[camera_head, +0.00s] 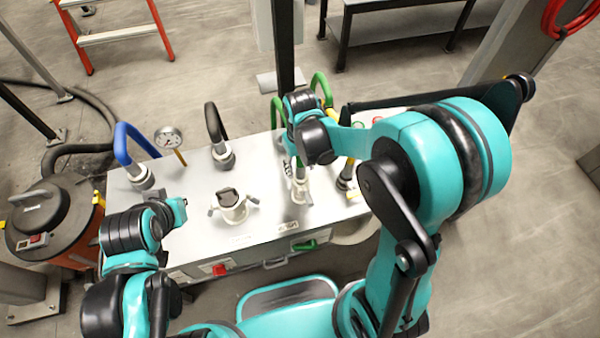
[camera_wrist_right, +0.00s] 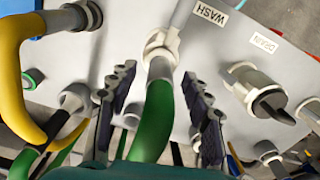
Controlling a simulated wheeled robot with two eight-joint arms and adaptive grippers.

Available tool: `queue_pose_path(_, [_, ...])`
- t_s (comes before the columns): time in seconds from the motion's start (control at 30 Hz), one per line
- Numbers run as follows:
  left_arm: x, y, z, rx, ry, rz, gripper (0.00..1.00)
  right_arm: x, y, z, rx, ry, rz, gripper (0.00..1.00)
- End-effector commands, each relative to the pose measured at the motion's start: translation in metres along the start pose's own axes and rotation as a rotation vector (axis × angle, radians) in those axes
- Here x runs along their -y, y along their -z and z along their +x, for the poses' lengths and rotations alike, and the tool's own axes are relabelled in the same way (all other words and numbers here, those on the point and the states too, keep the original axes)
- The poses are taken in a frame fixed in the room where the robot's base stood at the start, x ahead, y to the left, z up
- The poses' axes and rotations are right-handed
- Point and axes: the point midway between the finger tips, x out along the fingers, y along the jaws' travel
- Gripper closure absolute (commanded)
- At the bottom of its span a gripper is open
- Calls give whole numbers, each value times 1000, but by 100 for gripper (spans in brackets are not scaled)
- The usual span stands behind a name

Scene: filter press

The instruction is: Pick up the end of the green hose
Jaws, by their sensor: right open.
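The green hose (camera_wrist_right: 155,120) runs up the middle of the right wrist view. Its grey end (camera_wrist_right: 161,68) meets a white collar on the panel by the WASH label. My right gripper (camera_wrist_right: 157,92) is open, with one dark finger on each side of the hose; I cannot tell whether either touches it. In the head view a green hose loop (camera_head: 321,88) rises behind my right gripper (camera_head: 297,178), which hides much of that area. My left gripper (camera_head: 176,212) is over the bench's left front edge, away from the hose; its jaws are unclear.
The bench top (camera_head: 265,215) carries a blue hose (camera_head: 124,140), a black hose (camera_head: 213,122), a gauge (camera_head: 168,138) and a white fitting with a dark cap (camera_head: 230,204). A yellow hose (camera_wrist_right: 12,80) stands left in the wrist view. An orange vacuum (camera_head: 55,225) stands left.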

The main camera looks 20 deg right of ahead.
Motion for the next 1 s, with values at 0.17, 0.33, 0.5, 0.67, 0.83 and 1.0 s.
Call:
queue_pose_path(0.17, [0, 1, -1, 0, 0, 0, 100, 0, 0, -1, 0, 0, 0, 50])
queue_pose_path(0.33, [0, 1, -1, 0, 0, 0, 100, 0, 0, -1, 0, 0, 0, 95])
queue_pose_path(0.5, [0, 1, -1, 0, 0, 0, 100, 0, 0, -1, 0, 0, 0, 100])
queue_pose_path(0.67, [0, 1, -1, 0, 0, 0, 100, 0, 0, -1, 0, 0, 0, 100])
queue_pose_path(0.83, [0, 3, -4, 0, 0, 0, 100, 0, 1, -7, 0, 0, 0, 100])
queue_pose_path(1.0, [0, 10, -14, 0, 0, 0, 100, -1, 4, -22, -1, 0, 0, 100])
